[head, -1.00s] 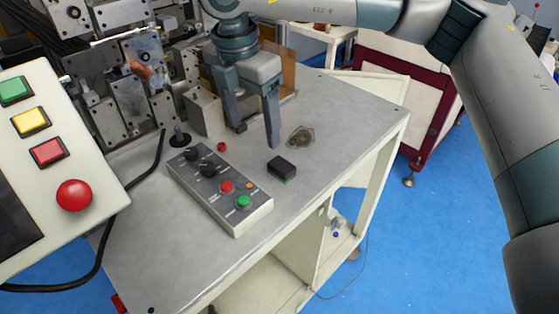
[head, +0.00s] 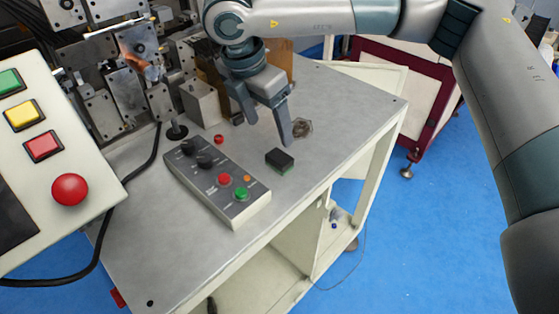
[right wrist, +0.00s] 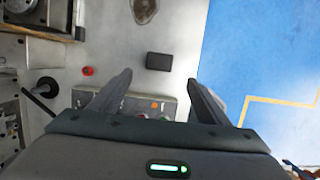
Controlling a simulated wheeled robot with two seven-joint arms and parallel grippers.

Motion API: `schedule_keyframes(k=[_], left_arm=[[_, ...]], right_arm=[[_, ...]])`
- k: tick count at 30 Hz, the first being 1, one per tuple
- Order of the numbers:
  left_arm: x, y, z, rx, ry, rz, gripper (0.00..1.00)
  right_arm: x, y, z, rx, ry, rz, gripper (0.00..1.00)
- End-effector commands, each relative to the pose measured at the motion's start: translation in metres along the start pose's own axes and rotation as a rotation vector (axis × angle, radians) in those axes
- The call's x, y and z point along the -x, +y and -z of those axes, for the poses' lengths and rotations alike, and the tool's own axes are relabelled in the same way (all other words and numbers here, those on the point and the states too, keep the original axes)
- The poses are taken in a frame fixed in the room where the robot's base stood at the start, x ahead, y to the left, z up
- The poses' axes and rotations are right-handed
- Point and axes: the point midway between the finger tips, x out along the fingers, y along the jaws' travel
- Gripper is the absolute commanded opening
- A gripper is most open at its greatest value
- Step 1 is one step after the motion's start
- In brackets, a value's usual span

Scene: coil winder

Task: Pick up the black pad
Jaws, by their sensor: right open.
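The black pad (head: 280,160) is a small dark block with a greenish lower edge, lying on the grey metal table top (head: 330,112). It also shows in the right wrist view (right wrist: 159,61), ahead of the fingertips and between their lines. My right gripper (head: 269,134) is open and empty above the table, behind the pad in the head view and apart from it. Its two fingers also show in the right wrist view (right wrist: 161,76). My left gripper is not in view.
A control box (head: 217,182) with knobs and buttons lies left of the pad. A small red cap (head: 219,139) and a brown stain (head: 303,128) are nearby. The winder machine (head: 125,85) stands at the back left. The table's right side is clear.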

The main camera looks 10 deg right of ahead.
Motion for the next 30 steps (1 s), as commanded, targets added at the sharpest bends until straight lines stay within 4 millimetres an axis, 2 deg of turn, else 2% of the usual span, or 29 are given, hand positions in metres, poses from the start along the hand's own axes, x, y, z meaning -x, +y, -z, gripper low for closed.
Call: schedule_keyframes(k=[6, 12, 30], left_arm=[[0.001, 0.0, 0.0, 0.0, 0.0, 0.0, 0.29], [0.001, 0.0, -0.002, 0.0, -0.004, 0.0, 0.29], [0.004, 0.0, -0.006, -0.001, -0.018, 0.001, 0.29]], right_arm=[[-0.04, -0.001, 0.0, 0.0, 0.001, 0.003, 0.7], [-0.063, 0.0, 0.0, 0.0, 0.001, 0.001, 0.7], [-0.073, 0.0, 0.0, 0.0, 0.001, 0.002, 0.7]])
